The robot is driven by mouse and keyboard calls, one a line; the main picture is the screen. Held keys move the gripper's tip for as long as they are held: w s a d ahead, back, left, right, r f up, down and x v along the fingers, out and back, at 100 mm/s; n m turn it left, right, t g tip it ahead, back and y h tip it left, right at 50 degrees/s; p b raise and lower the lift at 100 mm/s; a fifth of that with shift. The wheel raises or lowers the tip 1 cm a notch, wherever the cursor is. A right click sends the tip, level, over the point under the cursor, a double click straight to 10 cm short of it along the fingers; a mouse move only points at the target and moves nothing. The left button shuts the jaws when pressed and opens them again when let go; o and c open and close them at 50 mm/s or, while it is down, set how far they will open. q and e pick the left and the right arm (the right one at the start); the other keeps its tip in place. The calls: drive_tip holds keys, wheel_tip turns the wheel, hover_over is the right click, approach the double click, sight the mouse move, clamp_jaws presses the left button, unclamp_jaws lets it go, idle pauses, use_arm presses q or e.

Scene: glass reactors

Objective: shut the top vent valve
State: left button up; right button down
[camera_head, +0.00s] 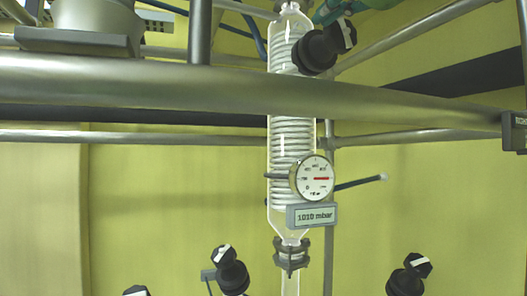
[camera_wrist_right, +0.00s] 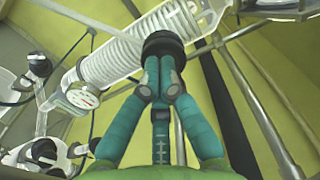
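The top vent valve shows in the head view as a black knob (camera_head: 318,50) with a white mark on its end, beside the upper part of the glass condenser (camera_head: 291,135). My right gripper (camera_head: 340,9) is teal and only partly in view at the top edge, just above the knob. In the right wrist view the two teal fingers of my right gripper (camera_wrist_right: 160,68) come together at their tips. A round black knob (camera_wrist_right: 163,43) is directly beyond the tips; whether they touch it is unclear. My left gripper is not in view.
A thick metal rail (camera_head: 180,88) crosses in front of the condenser. A pressure gauge (camera_head: 312,178) with a display reading 1010 mbar (camera_head: 312,216) is on the condenser. Other black valve knobs (camera_head: 229,270) are lower down. A thin rod (camera_head: 360,182) sticks out right.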

drive_tip(key=shift+d+r, duration=0.1)
drive_tip(key=shift+r, duration=0.1)
idle(0.6)
drive_tip(key=v, duration=0.6)
drive_tip(key=shift+b, duration=0.45)
